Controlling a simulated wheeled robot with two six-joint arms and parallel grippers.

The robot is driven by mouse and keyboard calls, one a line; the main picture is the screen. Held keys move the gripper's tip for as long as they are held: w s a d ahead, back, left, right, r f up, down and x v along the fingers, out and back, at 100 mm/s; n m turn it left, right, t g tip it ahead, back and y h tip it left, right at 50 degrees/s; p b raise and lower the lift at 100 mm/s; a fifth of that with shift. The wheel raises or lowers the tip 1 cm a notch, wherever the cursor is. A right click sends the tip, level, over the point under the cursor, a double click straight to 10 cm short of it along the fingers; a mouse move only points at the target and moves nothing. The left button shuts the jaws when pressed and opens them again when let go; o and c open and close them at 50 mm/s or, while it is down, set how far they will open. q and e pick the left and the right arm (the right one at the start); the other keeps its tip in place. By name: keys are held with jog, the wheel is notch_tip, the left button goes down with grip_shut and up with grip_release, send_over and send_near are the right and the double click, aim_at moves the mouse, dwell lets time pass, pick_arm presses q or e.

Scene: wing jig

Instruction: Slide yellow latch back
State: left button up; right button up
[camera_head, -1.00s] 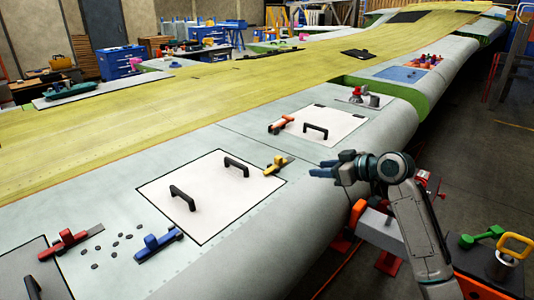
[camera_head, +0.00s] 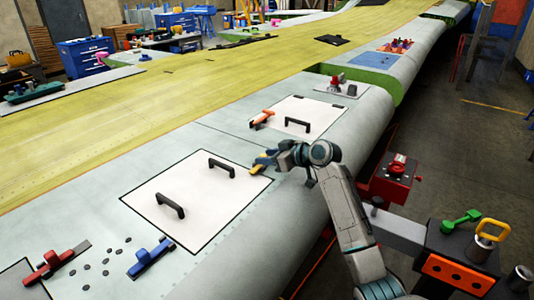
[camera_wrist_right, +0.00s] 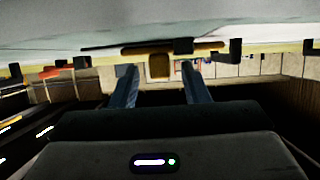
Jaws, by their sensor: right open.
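The yellow latch (camera_head: 264,161) sits at the right corner of the large white panel (camera_head: 188,225) on the wing. In the head view it is partly hidden by the blue fingers of my right gripper (camera_head: 261,160). In the right wrist view the latch's yellow block (camera_wrist_right: 160,66) shows between and beyond the two spread fingers of the gripper (camera_wrist_right: 160,78). That gripper is open, with a gap to each side of the block. Whether a finger touches the latch cannot be told. My left gripper is out of view.
Two black handles (camera_head: 170,205) stand on the large panel. An orange latch (camera_head: 262,119) and a second white panel (camera_head: 300,107) lie just beyond my right gripper. A blue latch (camera_head: 150,257) and a red latch (camera_head: 52,262) sit at the near left with several dark fasteners.

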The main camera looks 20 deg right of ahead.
jog(key=shift+w+a+f, duration=0.15)
